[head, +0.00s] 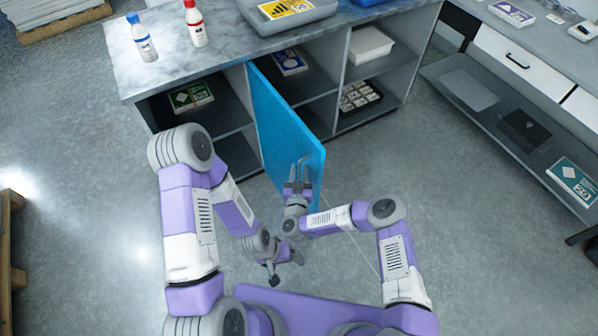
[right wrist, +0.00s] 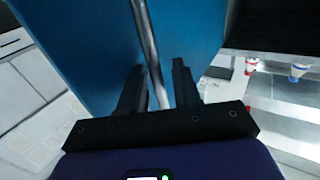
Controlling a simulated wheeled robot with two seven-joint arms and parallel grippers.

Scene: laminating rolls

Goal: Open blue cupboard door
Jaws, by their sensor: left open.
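The blue cupboard door (head: 282,120) stands swung out from the cupboard under the marble-topped counter, and the shelves beside it show. A grey bar handle (head: 304,172) is near its outer edge. My right gripper (head: 298,182) is at this handle. In the right wrist view the blue door (right wrist: 85,45) fills the upper middle, and the metal handle (right wrist: 147,40) runs between the two dark fingers of my right gripper (right wrist: 160,75). Gaps show between the handle and the fingers. My left gripper (head: 276,276) is open and empty, low and away from the door.
The counter (head: 225,45) holds a blue-labelled bottle (head: 143,38), a red-capped bottle (head: 195,24) and a grey tray (head: 318,12). Boxes sit on the open shelves. A second bench with drawers (head: 520,60) stands at the right. Floor is clear left and right of the door.

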